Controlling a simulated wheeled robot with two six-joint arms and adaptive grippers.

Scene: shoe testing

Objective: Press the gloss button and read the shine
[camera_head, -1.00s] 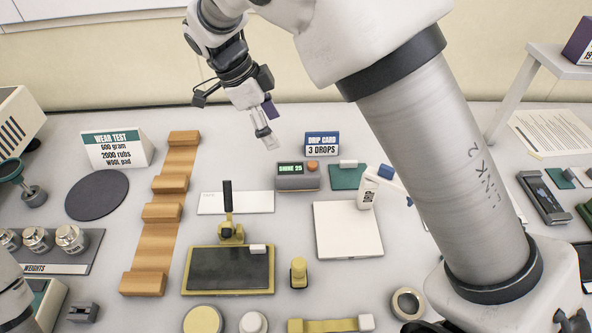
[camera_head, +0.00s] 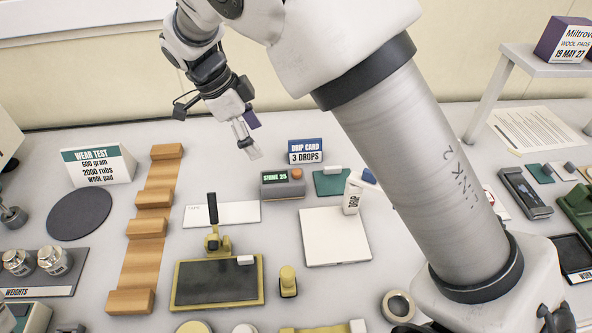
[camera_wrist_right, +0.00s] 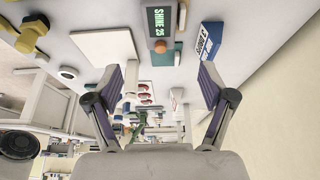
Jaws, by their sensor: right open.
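The gloss meter (camera_head: 282,191) is a small grey box at the back middle of the table. Its green display (camera_head: 275,177) reads SHINE 25. An orange button (camera_head: 297,174) sits on its right top corner. The meter also shows at the top of the right wrist view (camera_wrist_right: 160,30), with the button (camera_wrist_right: 162,57) below the display. My right gripper (camera_head: 248,148) is open and empty, above the table, up and left of the meter in the head view. Its spread fingers also show in the right wrist view (camera_wrist_right: 160,80). My left gripper is out of view.
A drip card sign (camera_head: 306,151) stands behind the meter. A white strip (camera_head: 235,212) lies left of it and a green pad (camera_head: 331,183) right. A white square plate (camera_head: 335,238), a white bottle (camera_head: 353,194) and a black-topped tray (camera_head: 216,282) stand in front.

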